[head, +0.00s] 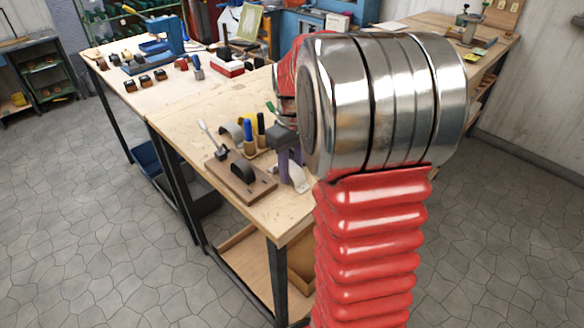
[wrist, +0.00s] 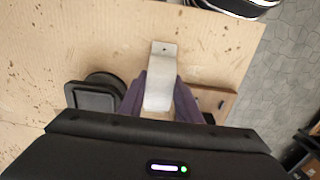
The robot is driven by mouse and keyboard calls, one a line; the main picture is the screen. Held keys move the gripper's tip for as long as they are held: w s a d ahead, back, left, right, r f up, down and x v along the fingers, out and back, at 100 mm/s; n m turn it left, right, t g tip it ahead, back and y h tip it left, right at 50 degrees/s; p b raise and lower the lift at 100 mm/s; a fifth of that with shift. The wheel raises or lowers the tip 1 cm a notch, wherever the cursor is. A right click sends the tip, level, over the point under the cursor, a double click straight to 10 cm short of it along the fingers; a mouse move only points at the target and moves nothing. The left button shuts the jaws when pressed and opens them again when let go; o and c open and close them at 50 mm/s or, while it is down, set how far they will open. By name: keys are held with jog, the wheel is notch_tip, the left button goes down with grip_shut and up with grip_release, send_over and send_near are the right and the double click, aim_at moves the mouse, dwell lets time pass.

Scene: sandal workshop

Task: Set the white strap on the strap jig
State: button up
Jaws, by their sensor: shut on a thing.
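The white strap (wrist: 161,78) is a pale, curved strip with a small hole near its far end. My gripper (wrist: 162,92) is shut on it, one purple finger on each side. In the head view my gripper (head: 286,160) points down near the table's front right corner, with the white strap (head: 298,178) showing at its right. A wooden board with a black arched piece and small pegs, apparently the strap jig (head: 228,185), lies to the left of my gripper. The strap is apart from the black arch. Whether the strap touches the table is unclear.
Blue- and yellow-handled tools (head: 249,133) and a grey curved piece (head: 231,131) stand behind the board. A dark block (wrist: 92,96) sits left of the strap in the wrist view.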

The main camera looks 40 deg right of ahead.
aim_at(291, 168)
jog(key=shift+f, duration=0.1)
jog(key=o, duration=0.7)
notch_tip(291, 168, up, 12)
jog(key=shift+r, duration=0.1)
dwell(0.7)
jog(key=shift+s+a+f+m+t, duration=0.25)
jog(key=shift+s+a+f+t, duration=0.5)
jog(key=shift+s+a, duration=2.45)
jog(key=shift+s+a+f+m+t, duration=0.35)
jog(key=shift+s+a+t, duration=1.3)
jog(key=shift+a, duration=2.7)
jog(key=shift+s+a+f+m+t, duration=0.2)
jog(key=shift+s+a+f+t, duration=0.3)
jog(key=shift+s+a, duration=2.95)
